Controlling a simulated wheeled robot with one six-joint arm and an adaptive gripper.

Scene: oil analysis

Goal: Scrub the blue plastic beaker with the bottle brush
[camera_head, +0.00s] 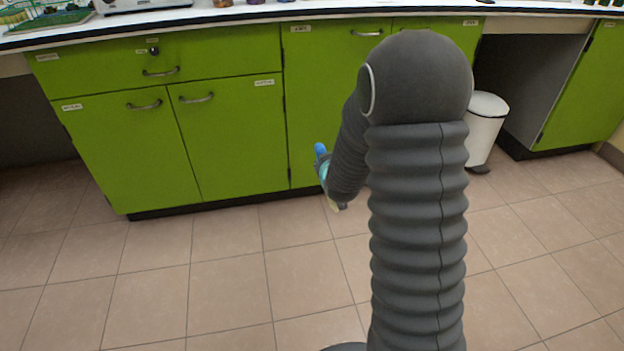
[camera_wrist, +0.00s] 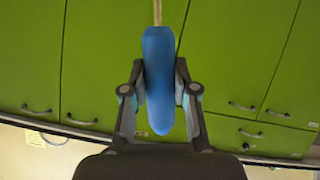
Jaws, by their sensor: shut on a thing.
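My gripper (camera_wrist: 160,76) is shut on a blue handle, which I take to be the bottle brush (camera_wrist: 158,100). A thin tan shaft runs from the handle out of the top of the wrist view, so any bristles are out of sight there. In the head view a small blue end of the brush (camera_head: 320,150) shows left of my arm, in front of the green cabinets. My arm hides most of my gripper there. I cannot make out the blue plastic beaker in either view.
Green cabinets (camera_head: 230,135) stand under a white counter (camera_head: 230,14), whose items are mostly cut off by the frame's top. A green rack (camera_head: 45,17) is at its left end. A white bin (camera_head: 485,125) stands on the floor at right. The tiled floor in front is clear.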

